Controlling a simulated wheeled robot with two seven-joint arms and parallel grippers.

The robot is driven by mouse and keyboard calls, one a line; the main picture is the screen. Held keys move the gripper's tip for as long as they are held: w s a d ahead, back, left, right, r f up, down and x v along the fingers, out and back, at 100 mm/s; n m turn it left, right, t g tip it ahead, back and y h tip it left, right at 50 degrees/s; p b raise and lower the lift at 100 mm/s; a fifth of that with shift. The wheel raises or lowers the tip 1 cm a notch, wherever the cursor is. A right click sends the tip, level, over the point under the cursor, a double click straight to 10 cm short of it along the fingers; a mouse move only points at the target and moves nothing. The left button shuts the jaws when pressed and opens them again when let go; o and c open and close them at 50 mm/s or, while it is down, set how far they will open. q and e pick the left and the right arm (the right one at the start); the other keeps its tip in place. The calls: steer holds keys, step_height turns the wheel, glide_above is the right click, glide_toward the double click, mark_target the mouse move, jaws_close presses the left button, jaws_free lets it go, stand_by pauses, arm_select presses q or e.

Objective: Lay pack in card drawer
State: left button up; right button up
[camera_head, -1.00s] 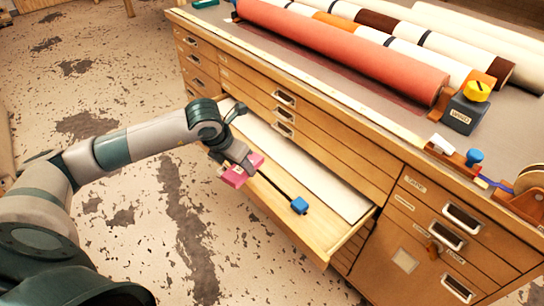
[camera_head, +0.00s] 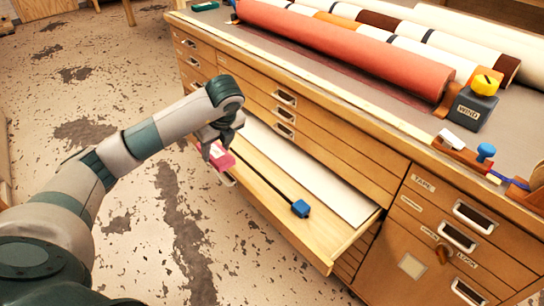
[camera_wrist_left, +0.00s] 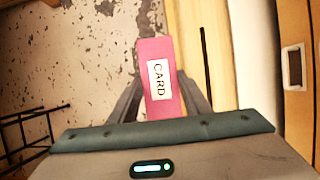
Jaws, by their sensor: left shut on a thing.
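A pink pack (camera_head: 222,159) with a white label reading CARD is held in my left gripper (camera_head: 217,152). In the left wrist view the pack (camera_wrist_left: 155,55) lies between the two fingers, its label facing the camera. The gripper is shut on it. An open drawer (camera_head: 285,215) juts from the wooden cabinet, with a white sheet area and a bare wooden strip inside. In the head view the pack is near the drawer's left end, by its front edge; whether it is over the drawer or just outside, I cannot tell. My right gripper is not in view.
A blue block (camera_head: 300,208) with a dark rod sits in the drawer. The cabinet top carries a red roll (camera_head: 345,47), several other rolls, a dark weight with a yellow knob (camera_head: 476,103) and a tape holder at the right. Speckled floor lies left of the cabinet.

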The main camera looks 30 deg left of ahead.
arm_select(q)
glide_above(245, 161)
steer(key=s+d, duration=0.1)
steer(key=f, duration=0.6)
steer(key=shift+s+d+f, duration=0.2)
steer(key=shift+f, duration=0.1)
steer(key=shift+w+f, duration=0.2)
steer(key=shift+w, duration=0.05)
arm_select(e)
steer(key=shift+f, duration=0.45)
arm_select(q)
steer(key=shift+f, duration=0.1)
steer(key=shift+f, duration=0.3)
step_height(245, 161, down, 2)
steer(key=shift+f+p, duration=0.1)
steer(key=shift+p, duration=0.2)
steer(key=shift+f, duration=0.5)
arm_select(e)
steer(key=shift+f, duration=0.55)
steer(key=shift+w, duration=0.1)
